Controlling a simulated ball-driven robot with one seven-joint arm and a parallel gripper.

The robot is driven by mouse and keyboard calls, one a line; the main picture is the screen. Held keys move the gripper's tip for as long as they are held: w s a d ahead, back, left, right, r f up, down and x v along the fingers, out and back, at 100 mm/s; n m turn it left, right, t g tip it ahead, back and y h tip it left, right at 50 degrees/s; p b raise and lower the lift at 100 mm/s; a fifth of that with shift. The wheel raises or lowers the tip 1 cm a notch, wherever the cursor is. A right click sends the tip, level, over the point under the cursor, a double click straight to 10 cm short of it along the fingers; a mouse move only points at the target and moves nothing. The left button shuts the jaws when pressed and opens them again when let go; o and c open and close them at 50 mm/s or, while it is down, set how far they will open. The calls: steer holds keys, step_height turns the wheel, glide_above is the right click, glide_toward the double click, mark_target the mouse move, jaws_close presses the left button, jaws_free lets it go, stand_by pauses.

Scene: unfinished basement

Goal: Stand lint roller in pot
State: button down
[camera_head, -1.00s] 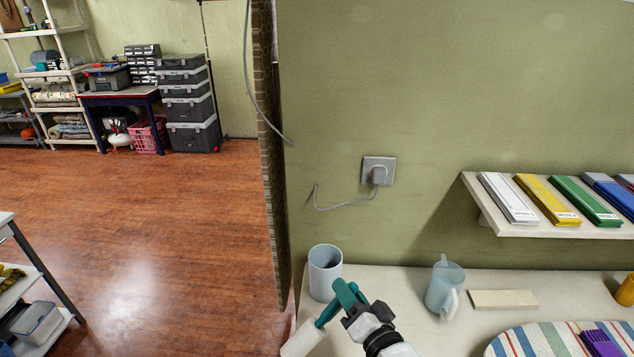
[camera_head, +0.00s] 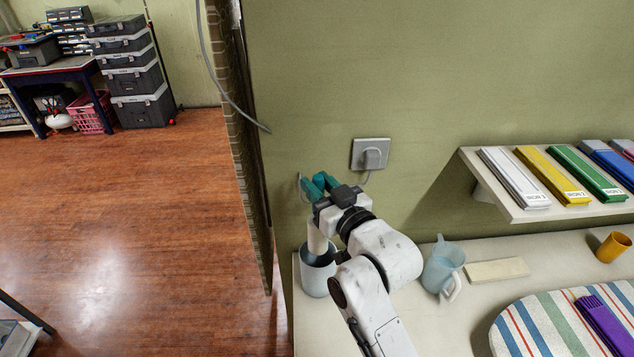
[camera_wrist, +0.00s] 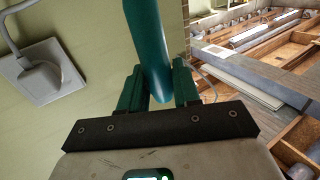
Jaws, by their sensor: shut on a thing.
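The pot (camera_head: 315,281) is a pale grey-blue cylinder standing at the left end of the white worktop. My gripper (camera_head: 322,184) is above it, its teal fingers shut on the lint roller's teal handle (camera_wrist: 150,45). The fingers (camera_wrist: 157,88) show on both sides of the handle in the wrist view. The lint roller's white roll (camera_head: 317,236) hangs down nearly upright from the gripper. Its lower end overlaps the pot's mouth; I cannot tell how deep it is inside. My arm hides part of the pot's right side.
A translucent blue jug (camera_head: 442,268) and a cream block (camera_head: 497,270) stand to the right on the worktop (camera_head: 450,325). An orange cup (camera_head: 613,247) and a striped board (camera_head: 545,330) are farther right. A wall socket (camera_head: 371,154) is behind, and a shelf (camera_head: 515,205) at right.

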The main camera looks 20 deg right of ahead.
mark_target(324, 239)
steer(key=shift+f+b, duration=5.25)
steer(key=shift+f, duration=1.65)
steer(key=c, duration=0.7)
jaws_free()
steer(key=shift+c, duration=0.2)
steer(key=shift+s+d+f, duration=0.1)
steer(key=shift+s, duration=0.5)
steer(key=s+d+b, duration=0.1)
steer(key=s+b, duration=0.1)
steer(key=s, duration=0.7)
steer(key=shift+s+d+b, duration=0.25)
steer(key=shift+s+b, duration=0.05)
steer(key=shift+b, duration=0.1)
